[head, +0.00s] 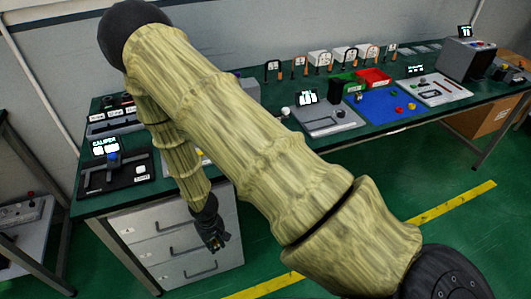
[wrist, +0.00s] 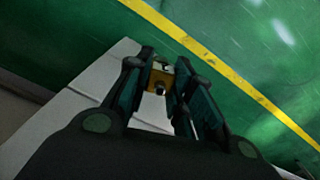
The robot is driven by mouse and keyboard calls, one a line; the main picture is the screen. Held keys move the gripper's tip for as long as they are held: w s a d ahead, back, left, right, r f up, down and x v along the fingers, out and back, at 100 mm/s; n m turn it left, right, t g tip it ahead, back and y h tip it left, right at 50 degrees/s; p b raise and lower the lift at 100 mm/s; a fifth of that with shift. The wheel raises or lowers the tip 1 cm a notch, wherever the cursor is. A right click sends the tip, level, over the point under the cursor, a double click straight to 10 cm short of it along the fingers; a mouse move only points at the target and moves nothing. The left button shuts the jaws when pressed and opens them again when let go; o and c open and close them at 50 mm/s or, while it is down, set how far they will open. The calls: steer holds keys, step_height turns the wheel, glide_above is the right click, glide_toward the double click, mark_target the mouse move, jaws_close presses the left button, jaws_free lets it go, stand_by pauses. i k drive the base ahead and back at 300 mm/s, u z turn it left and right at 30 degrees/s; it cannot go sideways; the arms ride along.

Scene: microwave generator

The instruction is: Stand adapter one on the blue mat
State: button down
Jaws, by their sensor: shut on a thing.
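My gripper (head: 214,240) hangs in front of the grey drawer cabinet, below the bench top, in the head view. In the wrist view my gripper (wrist: 164,72) is shut on a small brass-coloured piece with a dark round hole or knob, likely the adapter (wrist: 159,79). Its far side is hidden between the fingers, and I cannot read any label. The blue mat (head: 378,107) lies on the bench to the right, far from my gripper.
The green bench top (head: 262,180) carries a caliper station (head: 112,172) at left and a grey scale-like plate (head: 328,119). Green and red bins (head: 374,77) stand behind the mat. The drawer cabinet (head: 165,245) is beside my gripper. The floor in front is clear.

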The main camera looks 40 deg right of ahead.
mark_target(402, 100)
steer(key=u, duration=2.2)
steer(key=k, duration=2.7)
steer(key=z, duration=2.75)
steer(key=i, duration=0.5)
steer(key=z, duration=0.05)
